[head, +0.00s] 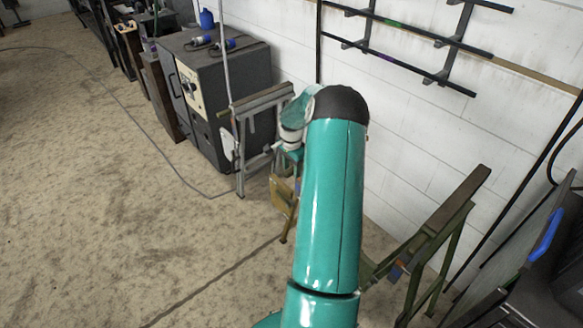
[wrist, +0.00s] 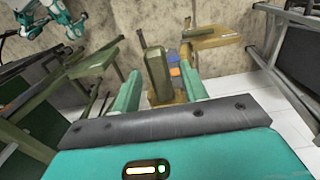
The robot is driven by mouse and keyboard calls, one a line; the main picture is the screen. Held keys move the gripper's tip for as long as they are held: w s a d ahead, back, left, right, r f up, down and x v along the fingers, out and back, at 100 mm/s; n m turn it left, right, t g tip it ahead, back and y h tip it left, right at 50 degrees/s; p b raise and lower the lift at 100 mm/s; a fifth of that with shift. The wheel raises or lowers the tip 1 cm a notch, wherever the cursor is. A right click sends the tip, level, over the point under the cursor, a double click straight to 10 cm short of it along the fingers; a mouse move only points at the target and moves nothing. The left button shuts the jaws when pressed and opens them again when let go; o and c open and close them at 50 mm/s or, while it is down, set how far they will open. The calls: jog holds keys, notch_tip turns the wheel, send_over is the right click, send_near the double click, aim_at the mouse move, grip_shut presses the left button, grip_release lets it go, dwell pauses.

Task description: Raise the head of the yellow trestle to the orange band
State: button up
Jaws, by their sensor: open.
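In the wrist view my gripper (wrist: 162,72) is open, with its two teal fingers apart. An upright olive-yellow post (wrist: 156,68) shows between and beyond the fingers; I cannot tell whether they touch it. Yellow parts of the trestle (wrist: 216,42) show to the upper right. A small orange patch (wrist: 175,72) and a blue patch sit just right of the post; I cannot tell whether the orange patch is the band. In the head view part of the yellow trestle (head: 282,193) shows left of my arm, which hides the rest and my gripper.
A green trestle with a brown top (head: 455,203) stands right of my arm. A grey trestle (head: 262,103) stands by a dark cabinet (head: 225,85) at the back. The white wall (head: 410,120) is close behind. The floor on the left (head: 90,200) is mostly clear.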

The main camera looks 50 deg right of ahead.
grip_shut()
notch_tip(320, 180, up, 11)
jog(key=shift+r, duration=0.2)
dwell(0.3)
grip_release()
jog(key=shift+f, duration=0.15)
notch_tip(320, 180, up, 14)
dwell(0.5)
jog(key=shift+f, duration=0.1)
